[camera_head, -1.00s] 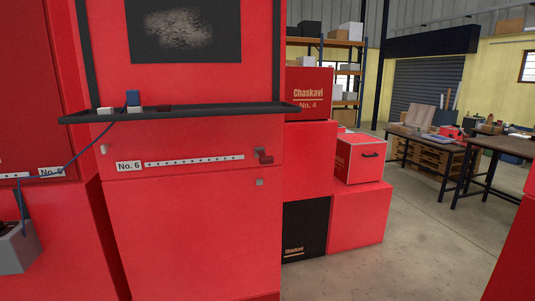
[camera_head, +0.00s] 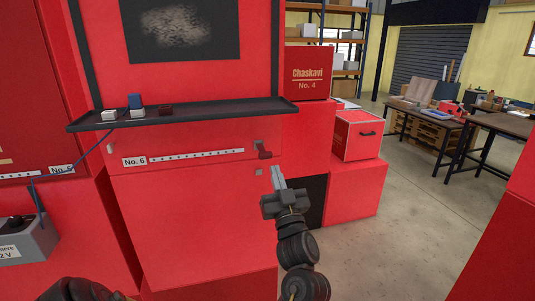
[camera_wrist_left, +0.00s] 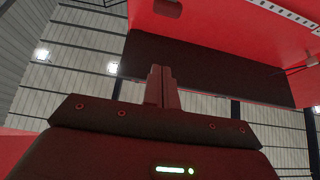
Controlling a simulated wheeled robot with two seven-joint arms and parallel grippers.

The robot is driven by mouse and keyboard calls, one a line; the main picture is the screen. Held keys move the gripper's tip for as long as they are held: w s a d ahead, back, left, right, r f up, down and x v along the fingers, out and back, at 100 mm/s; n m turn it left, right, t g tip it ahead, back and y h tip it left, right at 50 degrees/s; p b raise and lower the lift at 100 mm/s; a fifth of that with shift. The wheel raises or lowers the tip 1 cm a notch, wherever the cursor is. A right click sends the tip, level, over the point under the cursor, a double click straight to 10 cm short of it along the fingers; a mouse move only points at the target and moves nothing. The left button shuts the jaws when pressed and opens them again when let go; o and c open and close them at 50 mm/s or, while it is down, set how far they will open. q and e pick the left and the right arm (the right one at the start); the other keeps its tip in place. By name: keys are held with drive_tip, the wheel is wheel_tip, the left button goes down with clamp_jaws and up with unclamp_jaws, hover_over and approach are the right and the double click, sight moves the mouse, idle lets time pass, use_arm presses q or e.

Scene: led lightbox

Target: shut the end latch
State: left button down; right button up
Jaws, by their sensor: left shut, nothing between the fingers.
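The end latch (camera_head: 264,150) is a small dark red handle on a grey mount, at the right end of the white dotted strip (camera_head: 197,155) on the red No. 6 box (camera_head: 190,220). A small grey plate (camera_head: 259,172) sits just below it on the box front. My left gripper (camera_head: 277,176) is shut and empty, fingers pointing up, just below and right of the latch in the head view. I cannot tell its depth gap to the box.
A dark shelf (camera_head: 190,115) with small white, blue and dark red blocks juts out above the latch. A blue cable runs left to a grey supply box (camera_head: 28,242). Red crates (camera_head: 357,135) stand at right behind my gripper. Open floor lies further right.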

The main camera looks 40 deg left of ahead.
use_arm(q)
wheel_tip(320, 180, up, 5)
drive_tip(key=p, duration=0.5)
hover_over(267, 157)
drive_tip(key=s+d, duration=0.2)
drive_tip(key=d, duration=0.1)
drive_tip(key=f, duration=0.1)
drive_tip(key=a+f, duration=0.1)
drive_tip(key=shift+w+a+f+p, duration=0.15)
drive_tip(key=shift+f+p, duration=0.15)
drive_tip(key=shift+p, duration=0.05)
drive_tip(key=shift+f, duration=0.55)
drive_tip(key=shift+a+f, duration=0.1)
drive_tip(key=shift+f, duration=0.05)
